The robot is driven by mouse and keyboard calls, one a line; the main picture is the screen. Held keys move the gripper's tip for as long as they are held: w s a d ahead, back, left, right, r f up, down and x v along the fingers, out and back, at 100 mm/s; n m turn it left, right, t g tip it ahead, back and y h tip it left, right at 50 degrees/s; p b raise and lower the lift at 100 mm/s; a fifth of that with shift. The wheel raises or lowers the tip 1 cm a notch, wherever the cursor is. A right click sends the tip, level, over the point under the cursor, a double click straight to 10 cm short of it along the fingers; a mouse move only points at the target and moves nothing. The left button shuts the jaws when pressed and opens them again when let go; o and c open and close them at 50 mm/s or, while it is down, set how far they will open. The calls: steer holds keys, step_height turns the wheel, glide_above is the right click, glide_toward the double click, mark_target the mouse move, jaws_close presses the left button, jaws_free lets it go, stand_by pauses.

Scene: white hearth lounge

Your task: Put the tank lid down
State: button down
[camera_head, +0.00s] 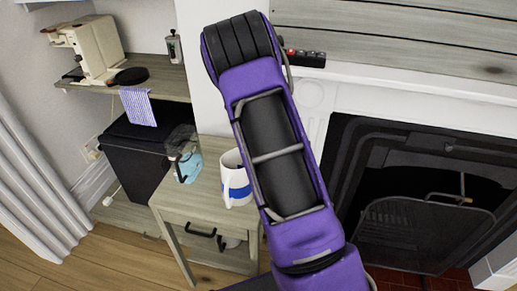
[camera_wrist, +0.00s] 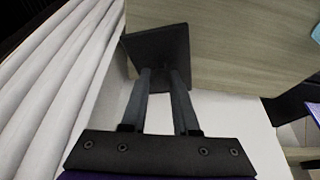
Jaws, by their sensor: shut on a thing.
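The tank lid, a flat dark square plate (camera_wrist: 158,45), is between the fingertips of my gripper (camera_wrist: 162,72) in the wrist view. The two fingers are shut on it. A pale wood-grain surface (camera_wrist: 235,50) lies behind and beside the lid; I cannot tell whether the lid touches it. In the head view, my purple arm fills the middle, and neither my gripper nor the lid can be made out.
A small wooden table (camera_head: 180,207) holds a white-and-blue mug (camera_head: 236,187) and a clear container with blue (camera_head: 186,166). A cream machine (camera_head: 97,47) stands on a shelf with a striped cloth (camera_head: 138,107). White curtain folds (camera_wrist: 55,75) are close left. A fireplace (camera_head: 420,225) is at right.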

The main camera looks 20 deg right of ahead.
steer(key=shift+w+a, duration=0.1)
steer(key=shift+w, duration=0.75)
steer(key=shift+w+f+b, duration=0.1)
steer(key=shift+f+b, duration=0.2)
steer(key=shift+f, duration=1.4)
steer(key=shift+f, duration=0.15)
steer(key=c, duration=0.7)
jaws_free()
steer(key=p+v, duration=0.1)
steer(key=v, duration=1.1)
steer(key=shift+p, duration=0.4)
